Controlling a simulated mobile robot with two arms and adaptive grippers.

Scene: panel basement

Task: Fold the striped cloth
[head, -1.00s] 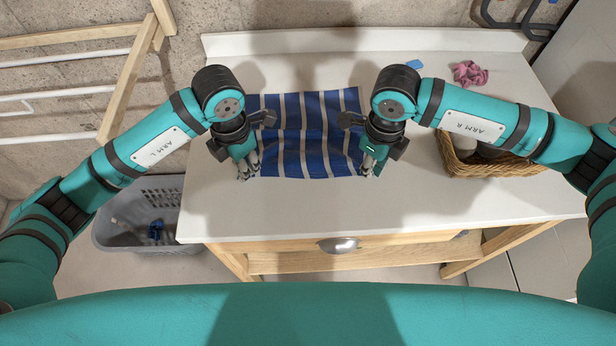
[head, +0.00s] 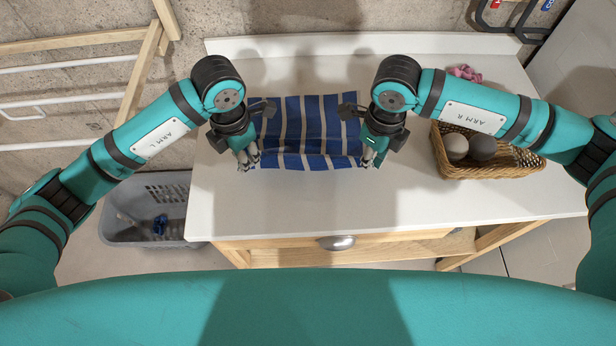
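The striped cloth (head: 307,130), blue with pale stripes, lies spread on the white tabletop. Its near strip shows a slight bend between my two grippers, and its near edge seems a little raised. My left gripper (head: 248,163) is at the cloth's near left corner, with its fingers close together on the cloth. My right gripper (head: 370,161) is at the near right corner, also with its fingers close together on the cloth. The corners themselves are mostly hidden by the grippers.
The white table (head: 300,210) is clear in front of the cloth. A wicker basket (head: 487,172) with grey and pale balls stands at right. A pink cloth (head: 465,73) lies behind my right arm. A grey laundry basket (head: 125,232) and a wooden drying rack (head: 140,80) are at left.

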